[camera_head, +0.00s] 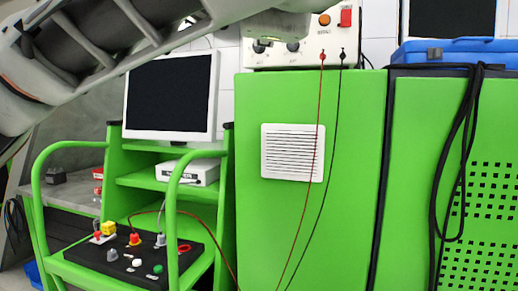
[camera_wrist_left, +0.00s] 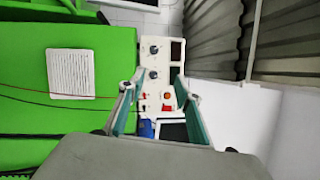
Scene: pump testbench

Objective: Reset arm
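My left arm (camera_head: 90,50) crosses the upper left of the head view, in front of the monitor and the wall. Its gripper is not clearly seen there. In the left wrist view my left gripper (camera_wrist_left: 158,82) has its two teal-lined fingers spread apart, with nothing held between them. The white control box (camera_wrist_left: 160,65) shows beyond and between the fingers. The same control box (camera_head: 300,48) stands on the green cabinet in the head view, partly covered by the arm. My right gripper is in neither view.
A green cabinet (camera_head: 270,220) fills the middle, with red and black cables hanging down its front. A green cart at left carries a monitor (camera_head: 170,95) and a black panel (camera_head: 130,258) with connectors. A blue case (camera_head: 460,52) lies on the right cabinet.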

